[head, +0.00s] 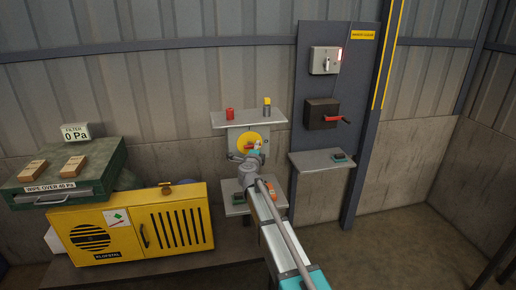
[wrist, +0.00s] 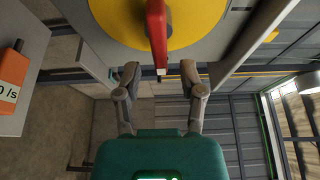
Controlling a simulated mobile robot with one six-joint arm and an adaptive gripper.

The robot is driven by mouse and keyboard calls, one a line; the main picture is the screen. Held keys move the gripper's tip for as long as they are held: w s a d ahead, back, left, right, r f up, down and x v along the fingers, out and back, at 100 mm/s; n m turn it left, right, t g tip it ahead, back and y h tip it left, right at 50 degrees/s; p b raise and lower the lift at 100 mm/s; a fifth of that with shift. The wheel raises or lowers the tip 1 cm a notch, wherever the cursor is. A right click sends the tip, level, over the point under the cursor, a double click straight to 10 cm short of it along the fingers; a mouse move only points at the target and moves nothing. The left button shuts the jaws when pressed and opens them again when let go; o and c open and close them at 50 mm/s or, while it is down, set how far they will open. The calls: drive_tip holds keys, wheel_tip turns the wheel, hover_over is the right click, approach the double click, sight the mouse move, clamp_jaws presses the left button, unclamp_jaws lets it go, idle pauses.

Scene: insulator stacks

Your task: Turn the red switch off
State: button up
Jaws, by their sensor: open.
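The red switch is a red handle (wrist: 156,30) on a yellow disc (wrist: 200,22) set on a grey plate, seen at the top of the wrist view. In the head view the yellow disc (head: 245,139) is on the wall panel between two shelves, and my arm partly hides it and the handle. My gripper (wrist: 160,72) is open, with one finger on each side of the handle's lower end in the picture. I see gaps between handle and fingers; contact is not visible. The handle points roughly down in the wrist view.
A shelf (head: 270,121) with a red can (head: 230,113) is above the disc; a lower shelf (head: 235,210) is below. To the right, a panel carries a grey lever box (head: 325,60) and a red crank (head: 333,119). A yellow machine (head: 135,235) stands left.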

drive_tip(key=s+a, duration=0.1)
drive_tip(key=s, duration=0.9)
drive_tip(key=s+d+f+n+g+y, duration=0.45)
drive_tip(key=s+n, duration=0.25)
drive_tip(key=n, duration=0.2)
drive_tip(key=s+d+f+n+g+y, duration=0.35)
drive_tip(key=s+f+n+g, duration=0.3)
drive_tip(key=n, duration=0.35)
drive_tip(key=s+d+f+g+h, duration=0.3)
drive_tip(key=s+d, duration=0.5)
drive_tip(key=s+d+f+g+h+p, duration=0.1)
drive_tip(key=s+d+f+g+h, duration=0.2)
drive_tip(key=s+d, duration=0.5)
drive_tip(key=shift+s+d+g, duration=0.3)
drive_tip(key=shift+d+g, duration=0.05)
drive_tip(key=shift+g, duration=0.15)
